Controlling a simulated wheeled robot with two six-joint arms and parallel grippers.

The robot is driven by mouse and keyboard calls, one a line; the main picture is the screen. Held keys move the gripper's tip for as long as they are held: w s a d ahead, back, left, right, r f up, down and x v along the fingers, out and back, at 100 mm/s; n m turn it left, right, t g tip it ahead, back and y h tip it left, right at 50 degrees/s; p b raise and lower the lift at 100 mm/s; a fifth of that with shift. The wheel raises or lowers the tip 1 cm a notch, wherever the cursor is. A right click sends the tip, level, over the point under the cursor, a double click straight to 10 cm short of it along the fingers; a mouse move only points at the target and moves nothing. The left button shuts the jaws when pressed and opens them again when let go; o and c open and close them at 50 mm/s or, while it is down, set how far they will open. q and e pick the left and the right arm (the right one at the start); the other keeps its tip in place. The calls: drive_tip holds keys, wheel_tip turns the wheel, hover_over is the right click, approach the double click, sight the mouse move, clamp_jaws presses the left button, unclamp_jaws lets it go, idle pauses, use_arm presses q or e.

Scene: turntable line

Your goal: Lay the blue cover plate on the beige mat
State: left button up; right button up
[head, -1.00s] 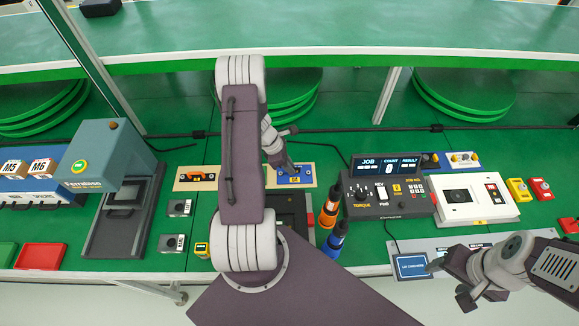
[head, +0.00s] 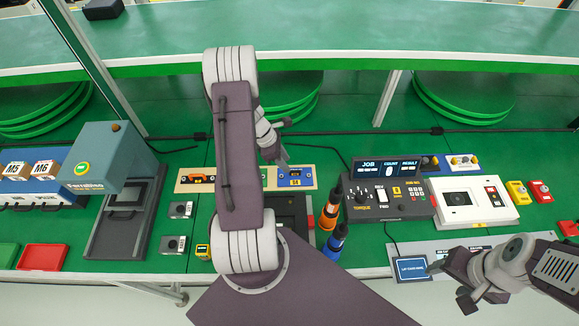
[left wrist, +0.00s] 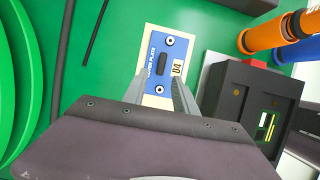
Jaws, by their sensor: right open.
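The blue cover plate (head: 302,173), with a dark knob and two pale-ringed bolts, lies flat on a beige base in the left wrist view (left wrist: 158,84). Beige shows around its edges there. My left gripper (head: 279,160) is just left of and above the plate in the head view. Its two fingers (left wrist: 160,93) are apart in the left wrist view, with the plate's near end between them in the picture; contact cannot be told. My right gripper (head: 446,283) is open and empty at the right front, beside a blue pad (head: 411,268) lettered for the cover.
An orange driver (head: 331,208) and a blue driver (head: 335,243) stand right of the plate. A control box (head: 390,206) and a white device (head: 467,199) are further right. A dark fixture (head: 298,212) is in front of the plate, partly behind my left arm.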

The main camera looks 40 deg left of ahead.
use_arm(q)
drive_tip(key=v, duration=0.6)
drive_tip(key=shift+r, duration=0.3)
drive_tip(key=shift+s+a, duration=0.15)
drive_tip(key=shift+s, duration=0.05)
